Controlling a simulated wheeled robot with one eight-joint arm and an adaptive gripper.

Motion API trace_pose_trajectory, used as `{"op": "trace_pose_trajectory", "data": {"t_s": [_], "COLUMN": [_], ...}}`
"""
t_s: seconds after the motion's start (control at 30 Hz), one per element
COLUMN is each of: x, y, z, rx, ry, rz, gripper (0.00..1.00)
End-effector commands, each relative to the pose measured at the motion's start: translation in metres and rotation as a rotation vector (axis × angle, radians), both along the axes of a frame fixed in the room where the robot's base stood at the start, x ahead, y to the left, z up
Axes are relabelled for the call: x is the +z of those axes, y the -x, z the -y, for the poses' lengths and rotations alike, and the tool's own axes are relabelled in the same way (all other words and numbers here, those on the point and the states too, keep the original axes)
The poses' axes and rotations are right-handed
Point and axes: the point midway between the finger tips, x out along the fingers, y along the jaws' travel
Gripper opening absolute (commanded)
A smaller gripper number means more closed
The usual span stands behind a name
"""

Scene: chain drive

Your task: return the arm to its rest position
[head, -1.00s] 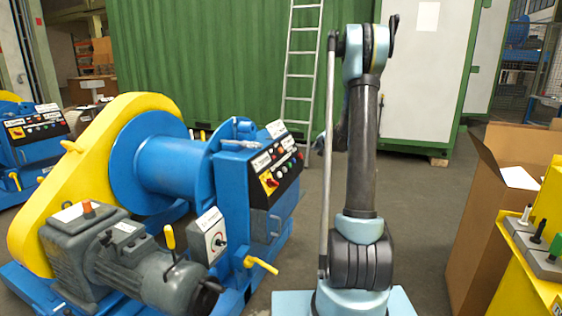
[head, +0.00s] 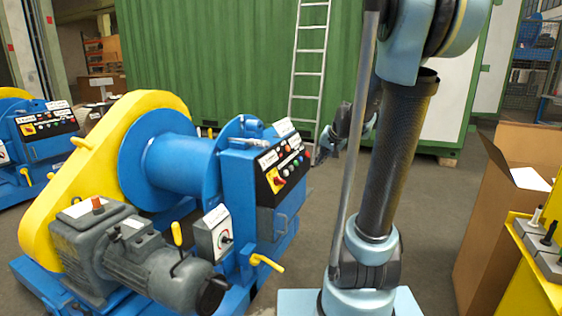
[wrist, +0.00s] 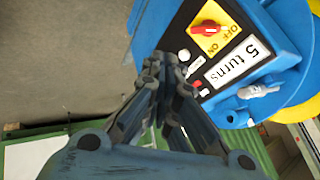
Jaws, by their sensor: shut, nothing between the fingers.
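My arm (head: 398,150) rises from its pale blue base in the head view, its dark upright link leaning to the right and its upper joint cut by the top edge. My gripper (head: 325,150) hangs left of that link, partly hidden by the thin rod and arm parts. It is apart from the blue winch's panel. In the wrist view my gripper (wrist: 163,65) has its fingers shut with nothing between them. Behind the fingertips is a panel with a red switch on a yellow plate (wrist: 208,30) and a "5 turns" label (wrist: 239,61).
The blue winch (head: 180,170) with its yellow chain guard (head: 62,195) and control box (head: 255,190) stands left of my arm. A cardboard box (head: 490,230) and yellow stand (head: 530,270) are at right. A ladder (head: 308,70) leans at the green container (head: 210,55). Grey floor lies between.

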Motion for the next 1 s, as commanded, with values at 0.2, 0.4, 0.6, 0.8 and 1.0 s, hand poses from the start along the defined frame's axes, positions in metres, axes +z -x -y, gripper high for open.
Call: {"op": "trace_pose_trajectory", "data": {"t_s": [0.2,0.4,0.6,0.8,1.0], "x": [-0.012,-0.029,-0.051,-0.077,-0.101], "y": [0.074,0.138,0.199,0.256,0.3], "z": [-0.001,0.002,0.009,0.018,0.029], "rx": [0.059,0.11,0.156,0.199,0.232], "ry": [0.082,0.156,0.231,0.305,0.366], "rz": [-0.069,-0.133,-0.198,-0.263,-0.319], "gripper": [0.0,0.0,0.0,0.0,0.0]}}
